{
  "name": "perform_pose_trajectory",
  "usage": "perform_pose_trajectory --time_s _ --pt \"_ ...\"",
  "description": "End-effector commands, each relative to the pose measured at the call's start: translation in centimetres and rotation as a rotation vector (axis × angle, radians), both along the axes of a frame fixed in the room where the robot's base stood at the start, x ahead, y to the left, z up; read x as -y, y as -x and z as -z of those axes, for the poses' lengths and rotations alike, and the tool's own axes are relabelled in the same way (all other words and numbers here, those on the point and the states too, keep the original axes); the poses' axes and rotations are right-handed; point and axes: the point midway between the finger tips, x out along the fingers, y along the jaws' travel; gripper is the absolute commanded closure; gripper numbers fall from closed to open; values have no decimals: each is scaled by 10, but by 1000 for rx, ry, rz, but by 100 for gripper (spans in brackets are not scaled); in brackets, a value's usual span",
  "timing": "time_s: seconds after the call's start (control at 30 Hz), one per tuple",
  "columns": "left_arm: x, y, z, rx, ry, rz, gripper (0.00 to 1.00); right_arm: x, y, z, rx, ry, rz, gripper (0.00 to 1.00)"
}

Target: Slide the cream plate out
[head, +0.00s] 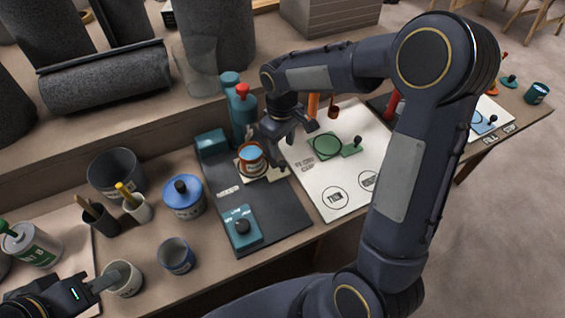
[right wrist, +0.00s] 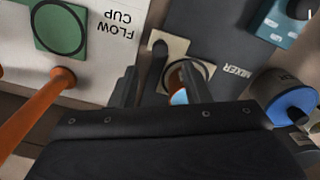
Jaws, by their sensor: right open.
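The cream plate (head: 274,172) lies on the dark mixer base, beneath an orange-brown cup with blue contents (head: 252,156). In the right wrist view the plate (right wrist: 166,44) shows a dark ring and is partly hidden by my gripper; the cup (right wrist: 178,82) is partly hidden too. My right gripper (head: 293,147) is open, pointing down beside the cup and over the plate's right side. I cannot tell whether its fingers touch the plate. My left gripper (head: 98,283) is at the lower left, its finger overlapping a pale cup (head: 124,279); its jaw opening is unclear.
The teal mixer column (head: 239,125) stands behind the cup; a teal control box with a knob (head: 242,228) is in front. A blue-lidded tin (head: 183,197) stands left.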

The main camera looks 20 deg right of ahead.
Motion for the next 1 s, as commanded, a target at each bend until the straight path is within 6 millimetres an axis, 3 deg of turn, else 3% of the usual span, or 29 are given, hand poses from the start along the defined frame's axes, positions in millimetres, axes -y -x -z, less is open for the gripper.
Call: perform_pose_trajectory --time_s 0.2,0.4,0.77,1.0 --pt "0 0 9 0 0 0 64 1 1 38 -4 0 1 57" --pt "0 0 14 0 0 0 64 1 1 61 -3 -1 3 57" --pt "0 0 14 0 0 0 64 0 1 67 -1 -2 3 57" --pt "0 0 14 0 0 0 64 0 1 67 -1 -2 3 87"
